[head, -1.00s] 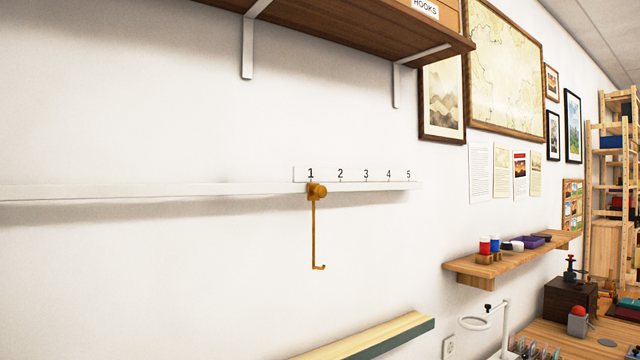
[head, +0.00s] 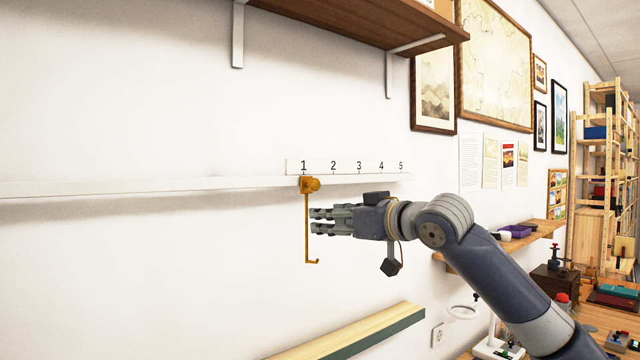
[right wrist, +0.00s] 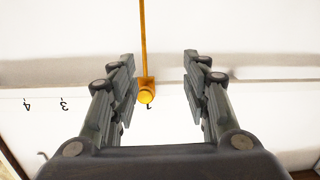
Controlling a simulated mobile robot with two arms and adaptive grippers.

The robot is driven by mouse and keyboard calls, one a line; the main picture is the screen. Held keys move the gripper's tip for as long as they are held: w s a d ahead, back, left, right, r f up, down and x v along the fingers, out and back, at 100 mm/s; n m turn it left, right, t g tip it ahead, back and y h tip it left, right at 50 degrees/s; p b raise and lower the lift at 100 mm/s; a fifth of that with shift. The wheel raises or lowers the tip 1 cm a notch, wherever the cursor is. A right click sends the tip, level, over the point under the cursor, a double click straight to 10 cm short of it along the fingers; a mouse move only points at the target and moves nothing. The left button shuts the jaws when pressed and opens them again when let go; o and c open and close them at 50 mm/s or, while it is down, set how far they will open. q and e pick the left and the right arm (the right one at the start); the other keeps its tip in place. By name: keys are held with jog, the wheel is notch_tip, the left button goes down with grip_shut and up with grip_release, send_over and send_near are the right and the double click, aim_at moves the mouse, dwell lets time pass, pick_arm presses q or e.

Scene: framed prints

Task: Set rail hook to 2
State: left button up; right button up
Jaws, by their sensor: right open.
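The rail hook is an orange slider with a round knob (head: 310,184) and a thin rod (head: 306,230) hanging down to a small hook end. It sits on the white rail (head: 150,186) under the 1 of the number strip (head: 345,167), which reads 1 to 5. My right gripper (head: 312,221) is open, just right of the rod and below the knob, in the head view. In the right wrist view the knob (right wrist: 146,96) shows between the two open fingers (right wrist: 158,85), with nothing gripped. My left gripper is not in view.
A brown wooden shelf (head: 350,22) with brackets hangs above the rail. A lower wooden ledge (head: 360,335) juts from the wall below. A small shelf (head: 540,240) with items is at the right. The wall left of the hook is clear.

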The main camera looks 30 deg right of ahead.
jog(key=m+t, duration=0.1)
send_near(316, 183)
jog(key=s, duration=0.3)
jog(key=shift+h, duration=0.3)
jog(key=w+p, duration=0.1)
jog(key=w, duration=0.2)
jog(key=w+p, duration=0.2)
jog(key=w, duration=0.2)
jog(key=w+p, duration=0.2)
jog(key=w, duration=0.1)
jog(key=shift+w+a, duration=0.15)
jog(key=shift+a, duration=0.25)
jog(key=shift+w+f, duration=0.15)
jog(key=shift+w, duration=0.3)
grip_shut()
